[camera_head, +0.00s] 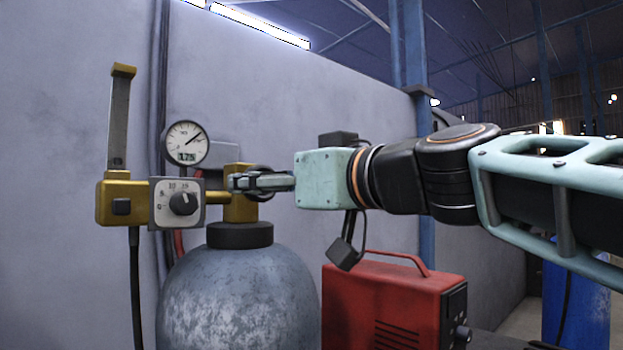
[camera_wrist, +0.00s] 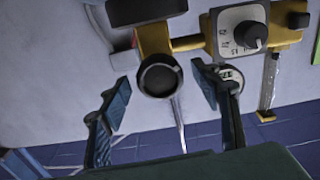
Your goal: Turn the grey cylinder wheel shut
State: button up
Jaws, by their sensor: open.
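The grey gas cylinder (camera_head: 240,300) stands upright below a brass valve body (camera_head: 240,209). Its wheel shows in the wrist view (camera_wrist: 160,78) as a dark round rim with a greyer middle, facing the camera. In the head view the wheel (camera_head: 262,199) is partly hidden behind my fingers. My gripper (camera_head: 238,182) reaches in from the right, level with the wheel. In the wrist view my gripper (camera_wrist: 160,76) is open, one finger on each side of the wheel, with visible gaps. Whether the fingertips reach its rim depth is unclear.
Left of the valve are a regulator dial (camera_head: 183,203), a round gauge (camera_head: 187,143) reading 175, and an upright flow tube (camera_head: 119,120). A red machine (camera_head: 390,300) stands right of the cylinder, below my arm. A grey wall (camera_head: 270,80) is close behind.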

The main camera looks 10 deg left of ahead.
jog(key=shift+w+a, duration=0.15)
jog(key=c, duration=1.2)
